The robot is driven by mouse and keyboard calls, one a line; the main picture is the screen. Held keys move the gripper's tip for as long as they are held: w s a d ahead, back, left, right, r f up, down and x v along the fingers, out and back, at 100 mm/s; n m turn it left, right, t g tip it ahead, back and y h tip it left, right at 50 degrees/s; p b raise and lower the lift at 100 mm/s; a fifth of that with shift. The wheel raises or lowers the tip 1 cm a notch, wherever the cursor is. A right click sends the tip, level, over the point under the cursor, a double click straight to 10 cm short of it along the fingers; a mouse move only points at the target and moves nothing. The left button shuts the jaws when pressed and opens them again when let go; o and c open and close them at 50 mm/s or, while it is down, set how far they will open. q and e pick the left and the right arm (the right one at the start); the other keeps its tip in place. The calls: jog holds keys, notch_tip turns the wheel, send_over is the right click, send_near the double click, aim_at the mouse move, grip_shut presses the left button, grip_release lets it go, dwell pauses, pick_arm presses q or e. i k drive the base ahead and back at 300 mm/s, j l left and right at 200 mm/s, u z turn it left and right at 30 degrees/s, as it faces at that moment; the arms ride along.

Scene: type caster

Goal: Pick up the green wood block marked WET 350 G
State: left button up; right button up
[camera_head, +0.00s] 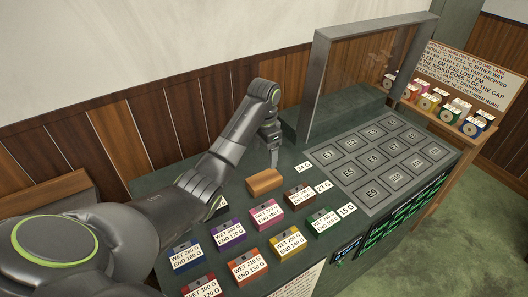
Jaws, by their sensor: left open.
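My left gripper (273,155) points down above the back of the bench, behind the plain wood block (265,182). It is open, seen edge-on, and apart from the green block, which lies in front and to the right of it. Another labelled block (222,205) is mostly hidden by my left arm, so its colour and marking cannot be told. My right gripper is not in view.
Brown (298,196), pink (266,214), purple (229,234), blue (186,255), yellow (287,242) and orange (247,268) blocks stand close together. A grid tray (345,174) marked with E numbers lies to the right. A glass-filled frame (312,80) rises behind it.

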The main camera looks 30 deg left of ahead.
aim_at(322, 222)
jog(key=k+l, duration=0.5)
jog(key=k, duration=0.2)
jog(key=k+l, duration=0.5)
jog(key=k, duration=0.15)
